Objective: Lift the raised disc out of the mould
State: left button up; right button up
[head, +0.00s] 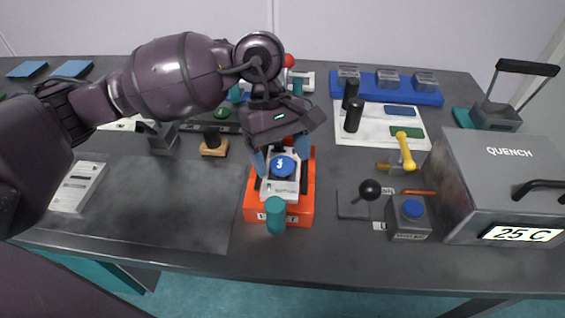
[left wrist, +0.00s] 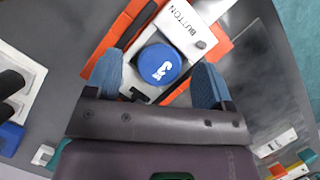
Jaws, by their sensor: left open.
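A blue disc (head: 283,166) marked with a white figure sits on the pale mould plate (head: 283,188), which lies in an orange base (head: 250,212). In the left wrist view the blue disc (left wrist: 159,64) stands proud on the plate (left wrist: 188,28), beside the word BUTTON. My left gripper (head: 287,158) is open above the plate, pointing down. Its blue fingers (left wrist: 160,80) stand on either side of the disc with a gap to each. The holding means under the disc is hidden. My right gripper is not in view.
A teal knob (head: 275,214) stands at the base's front. To the right are a black-ball lever (head: 369,190), a blue-button box (head: 411,215) and the grey QUENCH tank (head: 500,185).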

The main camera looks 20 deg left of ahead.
pick_arm(q)
jog(key=c, duration=1)
jog(key=shift+r, duration=0.15)
